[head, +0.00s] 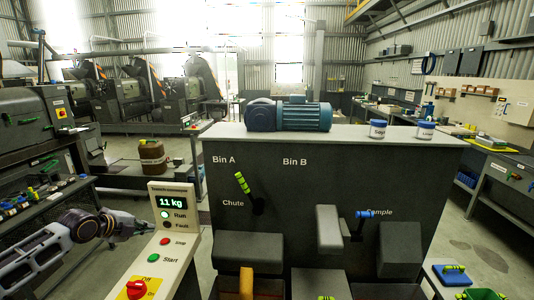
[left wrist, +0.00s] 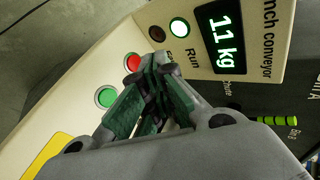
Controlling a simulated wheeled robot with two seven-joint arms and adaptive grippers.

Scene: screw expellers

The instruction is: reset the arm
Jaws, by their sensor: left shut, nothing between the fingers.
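My left gripper (head: 146,229) comes in from the left and is beside the left edge of the control panel (head: 183,193). In the left wrist view its green-padded fingers (left wrist: 150,80) are closed together and hold nothing. The panel's display (head: 171,201) reads 11 kg. The Run lamp (head: 165,214) is lit and the Fault lamp (head: 165,225) is dark. Whether the fingertips touch the panel is unclear. My right gripper is not in view.
A lever with a yellow-green grip (head: 242,182) marks the chute. A blue-handled crank (head: 365,214) is at Sample. Screw presses stand behind.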

